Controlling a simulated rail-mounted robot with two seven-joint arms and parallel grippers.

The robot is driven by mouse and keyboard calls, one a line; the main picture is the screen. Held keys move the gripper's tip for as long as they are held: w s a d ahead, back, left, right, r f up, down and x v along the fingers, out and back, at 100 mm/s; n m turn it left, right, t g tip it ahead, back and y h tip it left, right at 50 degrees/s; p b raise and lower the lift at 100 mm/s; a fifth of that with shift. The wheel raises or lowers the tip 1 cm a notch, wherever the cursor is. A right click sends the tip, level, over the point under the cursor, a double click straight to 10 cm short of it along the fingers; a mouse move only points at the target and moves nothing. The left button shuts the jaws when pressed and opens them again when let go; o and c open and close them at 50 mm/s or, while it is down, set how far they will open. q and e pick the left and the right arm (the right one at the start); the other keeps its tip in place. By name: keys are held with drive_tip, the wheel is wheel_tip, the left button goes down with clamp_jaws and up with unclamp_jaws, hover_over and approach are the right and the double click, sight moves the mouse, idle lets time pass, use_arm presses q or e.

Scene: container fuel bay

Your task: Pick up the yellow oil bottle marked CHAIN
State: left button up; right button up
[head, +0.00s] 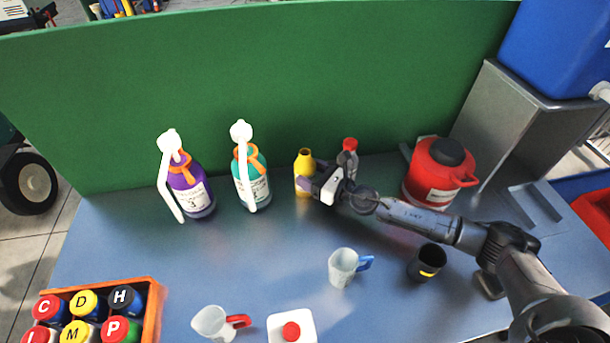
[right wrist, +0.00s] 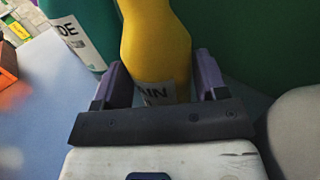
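The yellow oil bottle (head: 305,158) stands upright on the blue-grey table near the green back panel. My right gripper (head: 308,184) is low at the bottle's front. In its wrist view the right gripper (right wrist: 160,72) has its purple fingers apart, one on each side of the bottle. A narrow gap shows on the right side; contact on the left is unclear. My left gripper is out of view.
A teal pump bottle (head: 252,180) and a purple one (head: 190,190) stand left. A red-capped bottle (head: 349,150) is close right, partly behind my gripper. A red can (head: 438,175) stands farther right. Cups (head: 343,268) and a crate (head: 152,310) are in front.

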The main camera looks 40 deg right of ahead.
drive_tip(key=c, duration=0.5)
drive_tip(key=shift+r, duration=0.1)
drive_tip(key=shift+c, duration=0.2)
